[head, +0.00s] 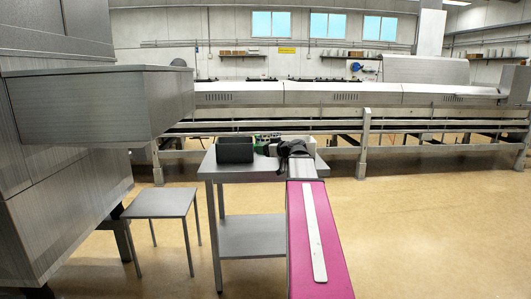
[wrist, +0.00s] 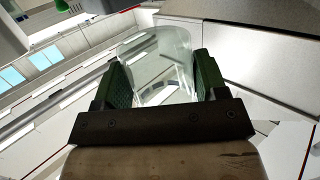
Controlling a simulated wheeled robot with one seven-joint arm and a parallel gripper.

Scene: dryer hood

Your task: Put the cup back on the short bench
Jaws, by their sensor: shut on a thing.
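A clear glass cup (wrist: 158,62) sits between the two green finger pads of my gripper (wrist: 162,75) in the wrist view. The gripper is shut on it. In the head view my gripper (head: 267,143) is at the end of my pink arm, over or just behind the taller grey table; I cannot tell the exact height. The cup cannot be made out there. The short bench (head: 160,203), a low grey stool-like bench with thin legs, stands left of the table, and its visible top is bare.
The taller grey table (head: 243,175) with a lower shelf stands in the middle, with a dark open box (head: 235,149) on top. A large grey metal hood (head: 100,103) overhangs at left, above and behind the short bench. Floor at right is clear.

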